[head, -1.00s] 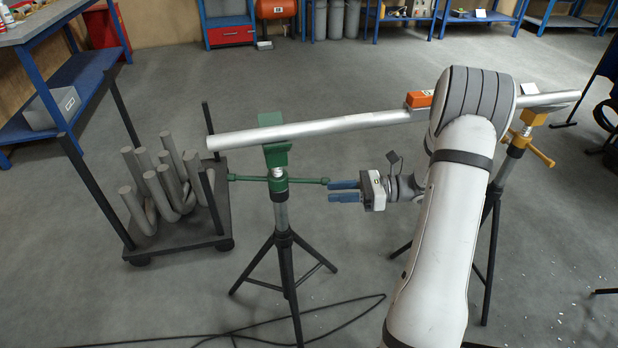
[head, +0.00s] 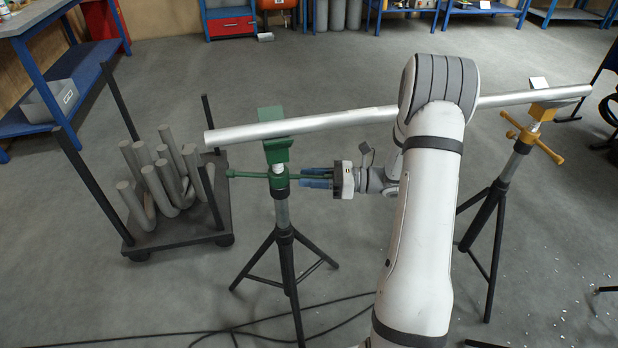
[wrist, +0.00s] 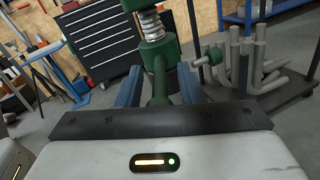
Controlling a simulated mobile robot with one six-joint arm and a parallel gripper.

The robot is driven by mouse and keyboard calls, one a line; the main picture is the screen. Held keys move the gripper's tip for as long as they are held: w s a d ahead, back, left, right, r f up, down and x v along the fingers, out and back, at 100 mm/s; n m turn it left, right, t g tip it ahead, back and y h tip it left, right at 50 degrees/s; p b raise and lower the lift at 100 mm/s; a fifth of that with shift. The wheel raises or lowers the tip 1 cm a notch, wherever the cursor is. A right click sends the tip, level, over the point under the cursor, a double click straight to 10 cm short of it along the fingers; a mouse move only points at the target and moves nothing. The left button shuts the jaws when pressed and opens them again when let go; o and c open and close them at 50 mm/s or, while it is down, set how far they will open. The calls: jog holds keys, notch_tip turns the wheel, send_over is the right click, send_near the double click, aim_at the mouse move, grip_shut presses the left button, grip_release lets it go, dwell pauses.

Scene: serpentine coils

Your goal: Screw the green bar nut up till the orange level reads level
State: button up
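The green bar nut (head: 279,177) sits on the screw of the green-headed stand, its crossbar reaching out left and right. My gripper (head: 316,178) comes from the right at bar height. In the wrist view, my blue fingers (wrist: 160,90) stand on either side of the near bar arm (wrist: 160,82), with a gap on both sides; they look open around it. The nut hub (wrist: 158,50) and threaded screw (wrist: 151,22) show beyond. The long silver pipe (head: 330,121) rests on the green head (head: 275,140). The orange level is hidden behind my arm, so its reading cannot be seen.
A yellow stand (head: 533,138) carries the pipe's right end. A dark cart (head: 180,232) with bent grey pipes stands close left of the green stand. A black cable (head: 250,327) lies on the floor in front. Open floor lies behind the pipe.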

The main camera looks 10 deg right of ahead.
jog(key=shift+c, duration=0.2)
grip_shut()
dwell(0.4)
